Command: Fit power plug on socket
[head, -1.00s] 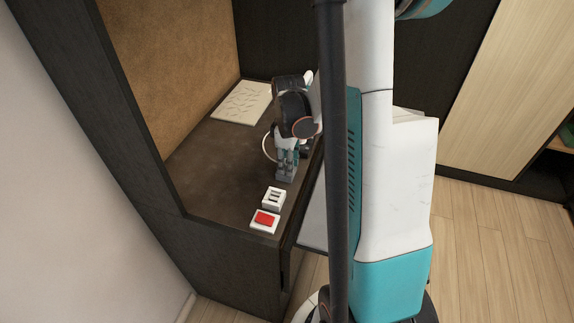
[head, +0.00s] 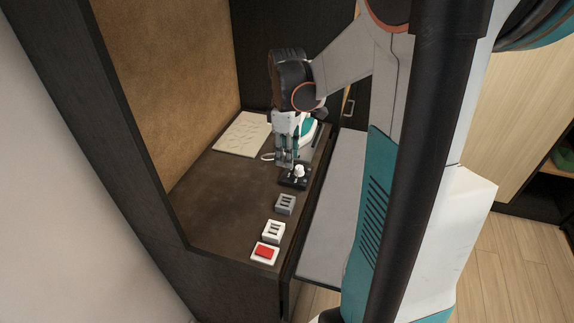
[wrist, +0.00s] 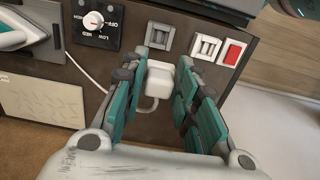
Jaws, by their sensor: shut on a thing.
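My gripper (wrist: 160,84) is shut on a white power plug (wrist: 160,80), which sits between its fingers in the wrist view. A white cord (wrist: 88,70) runs from the plug toward the left. In the head view my gripper (head: 285,163) points down over the counter near the dial, and the plug cannot be made out there. A grey slotted socket (head: 285,204) lies in front of my gripper, apart from it; it shows beyond the plug in the wrist view (wrist: 160,37). A white slotted socket (head: 273,231) stands nearer the front (wrist: 206,46).
A red switch (head: 265,252) on a white plate sits beside the white socket. A black panel with a white dial (head: 296,178) and an iron (head: 308,132) are close to my gripper. A pale patterned board (head: 242,133) lies at the back. The left counter is clear.

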